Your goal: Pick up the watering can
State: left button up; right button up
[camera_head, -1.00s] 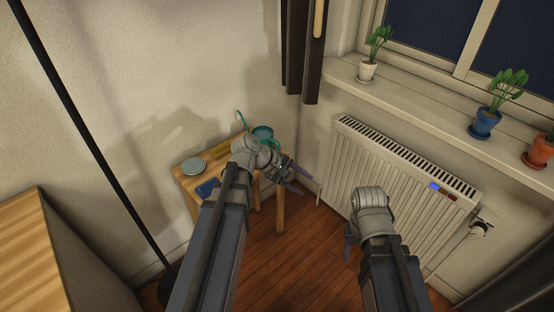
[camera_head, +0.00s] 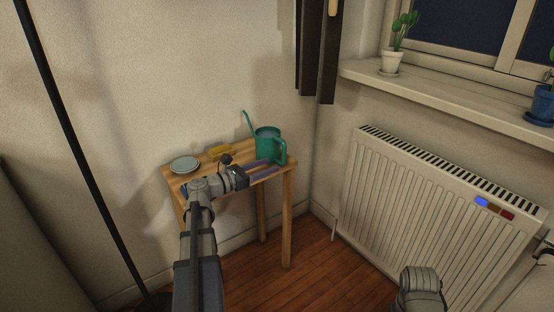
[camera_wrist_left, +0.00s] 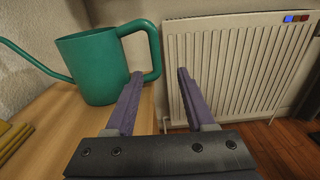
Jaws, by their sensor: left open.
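The teal watering can (camera_head: 267,146) stands upright on the right part of a small wooden table (camera_head: 235,156), its spout to the left and its handle to the right. My left gripper (camera_head: 268,168) is open and empty in front of the can, low over the table. In the left wrist view the can (camera_wrist_left: 95,68) is at upper left. Its looped handle (camera_wrist_left: 155,50) is just ahead of the fingers of my left gripper (camera_wrist_left: 158,88), nearer the left finger. I cannot tell whether that finger touches it. The fingers of my right gripper are out of view; only part of that arm shows.
A pale saucer (camera_head: 185,165) and a yellow object (camera_head: 221,151) share the table. A white radiator (camera_head: 430,195) is to the right, under a sill with a potted plant (camera_head: 393,62). A dark pole (camera_head: 75,150) stands at left. Wooden floor (camera_head: 325,270) lies open between table and radiator.

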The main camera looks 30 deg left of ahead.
aim_at(284, 163)
pick_arm(q)
jog(key=shift+a, duration=0.3)
jog(key=shift+x, duration=3.95)
grip_shut()
